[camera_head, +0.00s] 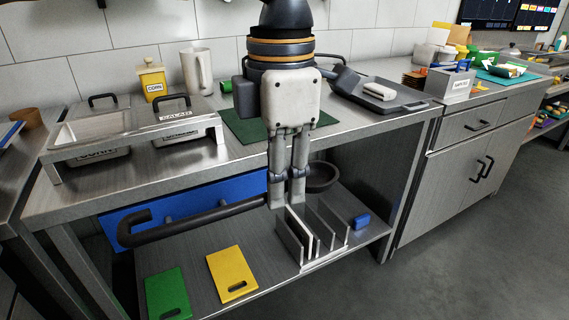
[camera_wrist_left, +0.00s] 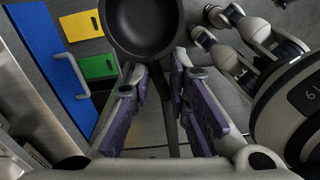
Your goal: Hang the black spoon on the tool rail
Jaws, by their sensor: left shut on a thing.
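The black spoon has a deep round bowl (camera_wrist_left: 142,24) and a long dark handle (camera_head: 195,220) that ends in a hook at the left in the head view. My left gripper (camera_head: 288,200) points down in front of the counter and is shut on the handle near the bowl. The bowl shows partly behind its fingers. In the left wrist view the handle runs down between the purple finger pads, bowl at the top. My right gripper (camera_wrist_left: 206,24) shows at the top right there, its fingertips apart and empty. I cannot make out the tool rail.
The steel counter (camera_head: 75,200) carries food pans, a yellow corn box (camera_head: 152,80) and a white jug (camera_head: 197,72). The lower shelf holds a green board (camera_head: 167,293), a yellow board (camera_head: 232,274) and a metal rack (camera_head: 312,240). A blue panel (camera_head: 235,192) stands behind the handle.

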